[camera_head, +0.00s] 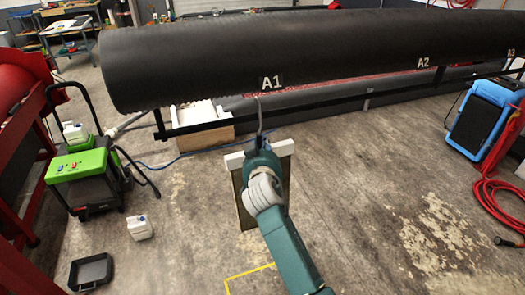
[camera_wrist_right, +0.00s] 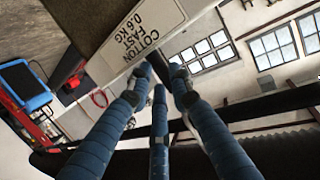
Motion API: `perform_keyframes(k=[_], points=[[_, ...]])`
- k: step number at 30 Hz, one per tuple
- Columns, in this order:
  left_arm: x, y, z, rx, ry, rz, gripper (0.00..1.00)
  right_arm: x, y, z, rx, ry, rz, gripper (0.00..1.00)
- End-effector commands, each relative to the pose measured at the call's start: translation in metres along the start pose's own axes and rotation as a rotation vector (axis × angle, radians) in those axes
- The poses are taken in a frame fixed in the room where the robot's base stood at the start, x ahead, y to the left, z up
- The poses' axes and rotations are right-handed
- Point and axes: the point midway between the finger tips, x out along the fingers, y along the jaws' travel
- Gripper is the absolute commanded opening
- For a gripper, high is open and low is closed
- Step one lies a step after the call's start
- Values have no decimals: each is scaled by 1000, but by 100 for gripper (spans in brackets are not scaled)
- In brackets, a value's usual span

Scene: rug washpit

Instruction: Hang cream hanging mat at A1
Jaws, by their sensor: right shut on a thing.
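The cream hanging mat (camera_head: 246,213) has a pale top bar (camera_head: 285,148), a grey hook (camera_head: 259,112) and a tan-grey panel. It hangs upright, mostly behind my right arm. My right gripper (camera_head: 261,148) is shut on the mat at its top bar. In the right wrist view, the bar (camera_wrist_right: 133,42) carries a label reading "COTTON FAST 0.6 KG", by the fingertips (camera_wrist_right: 162,73). The hook rises just under the A1 label (camera_head: 271,83) and overlaps the black rail (camera_head: 320,114); I cannot tell whether it rests on it. My left gripper is not in view.
A large black roller (camera_head: 350,45) runs above the rail, with A2 (camera_head: 423,62) and A3 further right. A green washer (camera_head: 82,170), white jug (camera_head: 140,228) and black tray (camera_head: 91,271) stand left. A blue unit (camera_head: 482,117) and red hose (camera_head: 497,205) are right.

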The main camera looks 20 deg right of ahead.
Motion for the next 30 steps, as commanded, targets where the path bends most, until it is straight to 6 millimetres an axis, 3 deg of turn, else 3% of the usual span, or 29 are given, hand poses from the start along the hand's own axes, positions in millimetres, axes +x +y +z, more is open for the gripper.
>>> perform_keyframes(k=[14, 30], points=[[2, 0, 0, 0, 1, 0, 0, 3, -2, -3, 0, 5, -2, 0], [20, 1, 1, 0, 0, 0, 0, 7, -1, 16, -1, 5, -2, 0]])
